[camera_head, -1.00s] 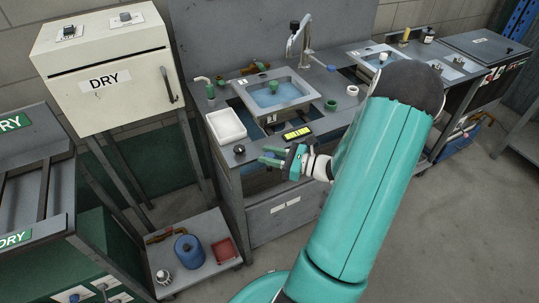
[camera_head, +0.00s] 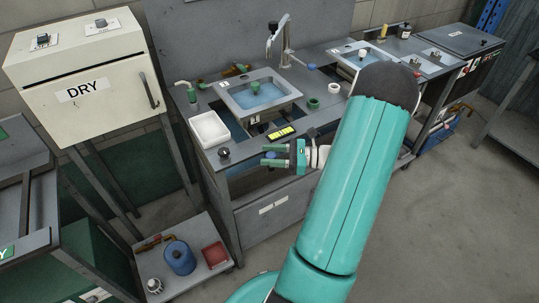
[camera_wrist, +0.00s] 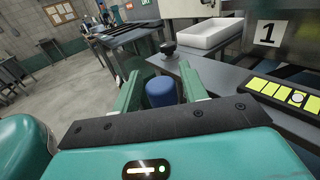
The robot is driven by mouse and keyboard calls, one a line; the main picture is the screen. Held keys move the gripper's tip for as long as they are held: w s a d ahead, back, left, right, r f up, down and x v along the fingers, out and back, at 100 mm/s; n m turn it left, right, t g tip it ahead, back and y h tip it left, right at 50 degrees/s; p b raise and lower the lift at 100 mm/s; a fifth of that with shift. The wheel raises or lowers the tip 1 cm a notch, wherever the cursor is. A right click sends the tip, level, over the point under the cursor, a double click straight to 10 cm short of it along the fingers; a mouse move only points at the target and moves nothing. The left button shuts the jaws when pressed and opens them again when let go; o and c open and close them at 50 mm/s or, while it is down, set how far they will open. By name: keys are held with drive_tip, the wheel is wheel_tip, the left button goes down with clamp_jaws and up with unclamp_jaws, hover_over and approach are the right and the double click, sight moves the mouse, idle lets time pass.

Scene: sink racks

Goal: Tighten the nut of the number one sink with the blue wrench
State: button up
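The number one sink (camera_head: 262,104) is a grey basin holding blue water, set in the counter. A "1" plate (camera_wrist: 267,33) shows in the wrist view. My gripper (camera_head: 273,154) is at the counter's front edge, fingers pointing left, and its fingers (camera_wrist: 162,91) are spread apart. A rounded blue thing (camera_wrist: 161,92) shows in the gap between them, and a small blue patch (camera_head: 271,154) shows by the fingertips in the head view. I cannot tell if this is the wrench, or whether the fingers touch it. I cannot make out the sink's nut.
A white tray (camera_head: 209,130), a black knob (camera_head: 224,154) and a yellow-marked panel (camera_head: 281,132) are on the counter near my gripper. A low cart (camera_head: 221,264) with a blue container (camera_head: 180,257) stands at left front. Open floor lies to the right.

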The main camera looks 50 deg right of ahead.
drive_tip(key=shift+o, duration=0.4)
drive_tip(key=v, duration=1.4)
drive_tip(key=shift+a+r, duration=0.1)
drive_tip(key=w+a+r+n+g+h, duration=0.1)
drive_tip(key=w+a+r+n+g, duration=0.25)
drive_tip(key=a, duration=0.35)
drive_tip(key=w+a+r+n+g, duration=0.3)
drive_tip(key=a+n+g, duration=0.1)
drive_tip(key=a, duration=0.2)
drive_tip(key=w+a+r+n+g+h, duration=0.1)
drive_tip(key=w+a+r+n+g, duration=0.25)
drive_tip(key=a, duration=0.35)
drive_tip(key=s+a+r+n+t+h, duration=0.1)
drive_tip(key=s+a+r+n+h, duration=0.2)
drive_tip(key=a+n, duration=0.5)
drive_tip(key=s+a+r+n+t+h, duration=0.1)
drive_tip(key=s+a+r+n+h, duration=0.2)
drive_tip(key=a+r+n+h, duration=0.3)
drive_tip(key=a+n, duration=0.3)
drive_tip(key=a, duration=0.2)
drive_tip(key=shift+s+a+t, duration=0.15)
drive_tip(key=shift+t, duration=0.15)
